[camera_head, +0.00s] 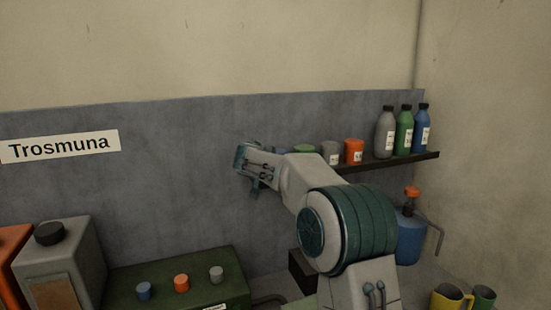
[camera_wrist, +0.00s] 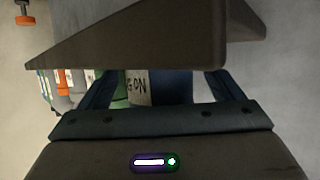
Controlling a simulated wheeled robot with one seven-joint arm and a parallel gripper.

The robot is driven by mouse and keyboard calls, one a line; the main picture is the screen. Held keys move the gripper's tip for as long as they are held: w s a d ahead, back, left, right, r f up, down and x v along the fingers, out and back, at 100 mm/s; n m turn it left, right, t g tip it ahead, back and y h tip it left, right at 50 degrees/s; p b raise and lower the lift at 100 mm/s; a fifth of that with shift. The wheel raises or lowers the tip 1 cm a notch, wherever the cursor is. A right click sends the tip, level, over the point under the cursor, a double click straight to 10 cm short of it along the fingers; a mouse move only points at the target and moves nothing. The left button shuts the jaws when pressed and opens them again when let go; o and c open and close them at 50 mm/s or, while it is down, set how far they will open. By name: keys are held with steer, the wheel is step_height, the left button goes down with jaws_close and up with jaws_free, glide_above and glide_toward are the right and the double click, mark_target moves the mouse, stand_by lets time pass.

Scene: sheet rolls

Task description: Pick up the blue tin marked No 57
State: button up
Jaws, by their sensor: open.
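The blue tin (camera_head: 279,150) is at the left end of the tins on the wall shelf, mostly hidden by my arm in the head view. In the wrist view, which is upside down, a blue tin (camera_wrist: 173,88) shows between the two fingers, partly hidden by the shelf. A pale label beside the blue has upside-down marks, only partly readable; I cannot make out 57. My gripper (camera_head: 250,172) is open, and its fingers (camera_wrist: 158,85) show no contact with the tin.
The dark shelf (camera_head: 400,160) also bears a green tin (camera_head: 305,148), a grey tin (camera_head: 330,153), an orange tin (camera_head: 354,151) and grey, green and blue bottles (camera_head: 404,132). Its underside (camera_wrist: 150,40) shows close in the wrist view. A pump bottle (camera_head: 410,238) stands below.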

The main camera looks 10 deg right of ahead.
steer(key=c, duration=1.2)
